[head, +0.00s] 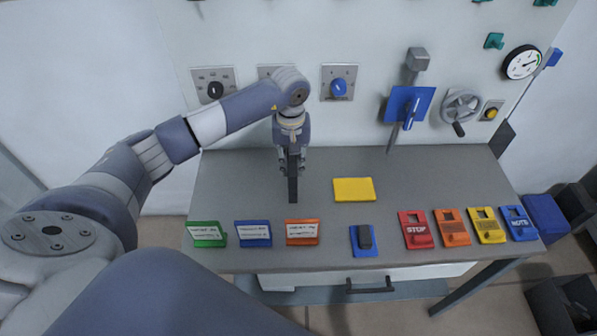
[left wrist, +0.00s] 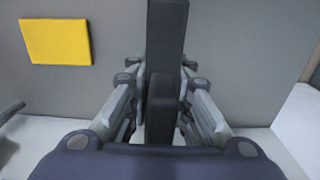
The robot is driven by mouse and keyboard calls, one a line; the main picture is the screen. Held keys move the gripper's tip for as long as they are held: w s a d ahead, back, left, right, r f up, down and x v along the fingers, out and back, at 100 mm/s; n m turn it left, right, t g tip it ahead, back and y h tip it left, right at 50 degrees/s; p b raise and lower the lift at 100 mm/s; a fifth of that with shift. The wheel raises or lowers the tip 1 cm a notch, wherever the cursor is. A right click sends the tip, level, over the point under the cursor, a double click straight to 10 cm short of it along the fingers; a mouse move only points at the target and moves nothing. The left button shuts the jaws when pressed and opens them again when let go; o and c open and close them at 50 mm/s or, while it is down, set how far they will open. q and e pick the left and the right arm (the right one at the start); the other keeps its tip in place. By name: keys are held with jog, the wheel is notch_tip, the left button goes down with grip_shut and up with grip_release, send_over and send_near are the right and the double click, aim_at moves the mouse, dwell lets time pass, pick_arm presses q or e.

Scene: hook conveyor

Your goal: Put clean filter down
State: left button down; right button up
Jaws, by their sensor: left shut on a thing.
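My left gripper (head: 293,164) is above the left-middle of the grey table, pointing down. It is shut on a long dark bar (head: 293,188), likely the clean filter, which hangs upright below the fingers. In the left wrist view the dark bar (left wrist: 166,40) runs between the two fingers (left wrist: 160,85) and on past them. I cannot tell whether its lower end touches the table. My right gripper is not in view.
A yellow plate (head: 353,189) lies on the table (head: 240,178) right of the bar. Labelled green (head: 207,233), blue (head: 253,233) and orange (head: 302,231) blocks line the front edge. A red STOP block (head: 415,229) and others stand at right. The table's left part is clear.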

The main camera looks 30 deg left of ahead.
pick_arm(q)
jog(key=shift+f, duration=0.65)
notch_tip(320, 180, down, 3)
jog(key=shift+f+p, duration=0.1)
jog(key=shift+p, duration=0.55)
jog(key=shift+f, duration=0.3)
jog(key=c, duration=1.9)
grip_release()
jog(key=shift+b, duration=0.3)
jog(key=o, duration=0.5)
jog(key=shift+c, duration=0.2)
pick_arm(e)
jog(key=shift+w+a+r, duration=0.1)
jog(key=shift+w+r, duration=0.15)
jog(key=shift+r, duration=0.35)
